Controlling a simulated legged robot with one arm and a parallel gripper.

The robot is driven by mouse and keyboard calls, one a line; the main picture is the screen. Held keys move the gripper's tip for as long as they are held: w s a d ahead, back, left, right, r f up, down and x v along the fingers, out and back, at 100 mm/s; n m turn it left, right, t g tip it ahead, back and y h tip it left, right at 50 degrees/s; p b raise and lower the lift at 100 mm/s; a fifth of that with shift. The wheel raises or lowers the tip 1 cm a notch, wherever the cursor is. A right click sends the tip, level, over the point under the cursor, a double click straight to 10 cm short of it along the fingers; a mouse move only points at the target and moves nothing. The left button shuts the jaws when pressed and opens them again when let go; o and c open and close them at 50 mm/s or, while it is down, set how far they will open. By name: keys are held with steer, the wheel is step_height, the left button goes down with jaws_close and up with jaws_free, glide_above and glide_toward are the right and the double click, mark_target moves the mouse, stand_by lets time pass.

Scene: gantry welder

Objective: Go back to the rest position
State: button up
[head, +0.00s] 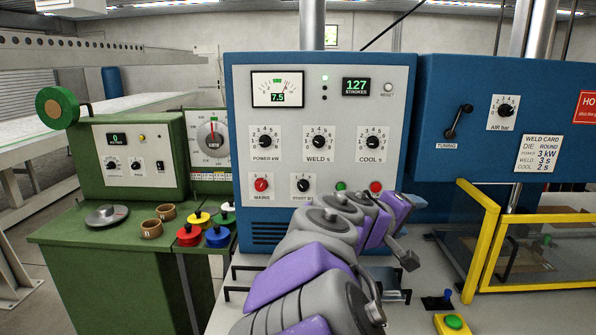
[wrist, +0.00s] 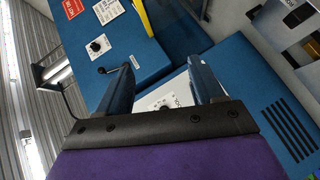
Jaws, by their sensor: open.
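My gripper (wrist: 165,85) shows in the wrist view with its two dark fingers apart and nothing between them. The picture there is tilted. Beyond the fingers is the blue welder cabinet (wrist: 238,70), with part of a white dial panel between them. In the head view my grey and purple arm reaches forward and covers the lower right of the control panel (head: 320,110). The gripper's fingers are hard to make out there. The panel carries POWER, WELD and COOL knobs, a red MAINS knob (head: 261,185), a gauge and a display reading 127 strokes.
A green cabinet (head: 110,270) with a dial, brass rings and coloured knobs stands at left. A blue tuning box (head: 475,80) with a black crank is at right, above a yellow-framed guard (head: 490,240). A yellow box with a green button (head: 453,323) sits at the bottom right.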

steer(key=s+d+f+m+g+y, duration=0.2)
steer(key=s+f+g, duration=0.1)
steer(key=s+f, duration=0.55)
steer(key=s+d+f+m+g+y, duration=0.1)
steer(key=s+f+m+g+y, duration=0.3)
steer(key=s, duration=0.7)
steer(key=s+a+f+g+y, duration=0.1)
steer(key=s+a+f, duration=0.2)
steer(key=s, duration=0.3)
steer(key=s+a+f+n+g+y, duration=0.1)
steer(key=s+a+f+y, duration=0.1)
steer(key=s+a+f, duration=0.2)
steer(key=s+a+f+g+y, duration=0.2)
steer(key=s+a+f, duration=0.2)
steer(key=s, duration=0.5)
steer(key=shift+a+f, duration=0.15)
steer(key=shift+a, duration=0.1)
steer(key=shift+d, duration=0.1)
